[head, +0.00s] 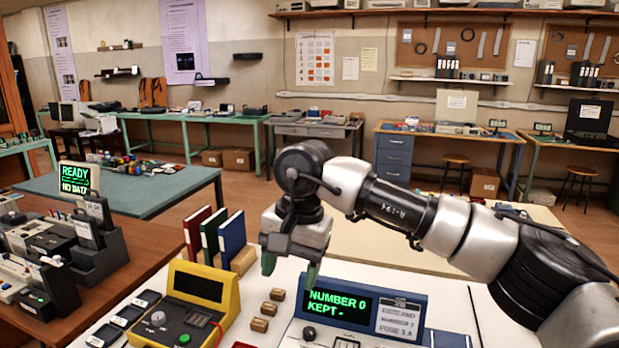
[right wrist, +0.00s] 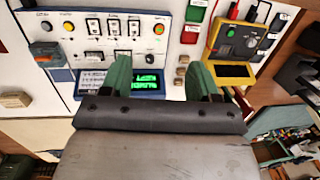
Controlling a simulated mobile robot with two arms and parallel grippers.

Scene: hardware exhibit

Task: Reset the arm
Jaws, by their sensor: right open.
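My right arm reaches in from the right in the head view, bent at the elbow, with its hand pointing down. Its right gripper (head: 290,268) hangs over the white table, above and just behind a blue-grey console (head: 352,308) whose screen reads "NUMBER 0 KEPT". In the right wrist view the two green fingers of the right gripper (right wrist: 160,80) stand apart with nothing between them. The console's panel with switches and knobs (right wrist: 115,38) lies beyond the fingers there. My left gripper is in neither view.
A yellow device (head: 190,302) stands left of the console, with several small wooden blocks (head: 264,308) between them. Red, green and blue books (head: 232,242) stand upright behind. A brown table (head: 130,268) with dark devices is at the left. The floor behind is partly clear.

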